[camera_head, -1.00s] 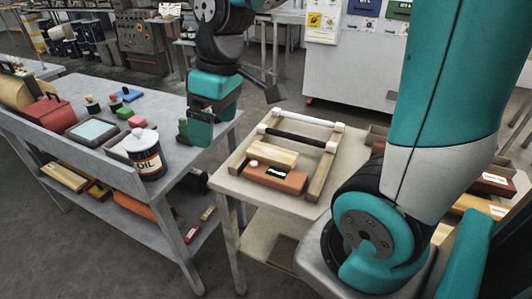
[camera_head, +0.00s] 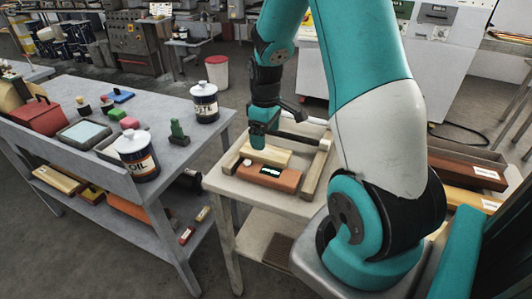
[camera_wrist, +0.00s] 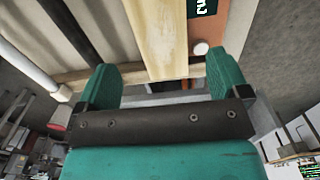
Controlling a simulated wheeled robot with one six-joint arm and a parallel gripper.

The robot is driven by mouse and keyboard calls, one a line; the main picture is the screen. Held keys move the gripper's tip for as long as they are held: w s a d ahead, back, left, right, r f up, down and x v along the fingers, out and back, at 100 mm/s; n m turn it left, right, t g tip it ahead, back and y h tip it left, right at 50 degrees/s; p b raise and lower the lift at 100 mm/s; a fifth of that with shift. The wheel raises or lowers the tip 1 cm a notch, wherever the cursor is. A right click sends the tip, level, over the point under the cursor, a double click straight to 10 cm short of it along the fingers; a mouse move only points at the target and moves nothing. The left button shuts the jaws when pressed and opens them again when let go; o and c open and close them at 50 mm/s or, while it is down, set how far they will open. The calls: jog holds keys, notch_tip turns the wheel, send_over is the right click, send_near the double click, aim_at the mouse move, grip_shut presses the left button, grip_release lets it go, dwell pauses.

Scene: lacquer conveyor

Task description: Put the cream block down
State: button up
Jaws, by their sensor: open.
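The cream block (camera_head: 263,154) is a long pale wooden bar. It lies on the small light table (camera_head: 227,182), behind a red-brown block (camera_head: 270,176). My gripper (camera_head: 258,138) is over the far side of the cream block, pointing down. In the wrist view the cream block (camera_wrist: 157,35) shows between the two teal fingers of my gripper (camera_wrist: 163,76). The fingers are apart, with a gap on both sides of the block. Whether the block touches the table all along its underside is hidden.
More long blocks (camera_head: 470,172) lie at right, beyond my arm.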

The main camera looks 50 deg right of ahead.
aim_at(266, 151)
jog(key=shift+s+f+p, duration=0.1)
jog(key=shift+f+p, duration=0.4)
jog(key=shift+f, duration=2.3)
jog(key=shift+c, duration=0.4)
jog(key=c, duration=1.1)
jog(key=shift+o, duration=0.2)
notch_tip(266, 151, up, 20)
jog(key=shift+b, duration=0.35)
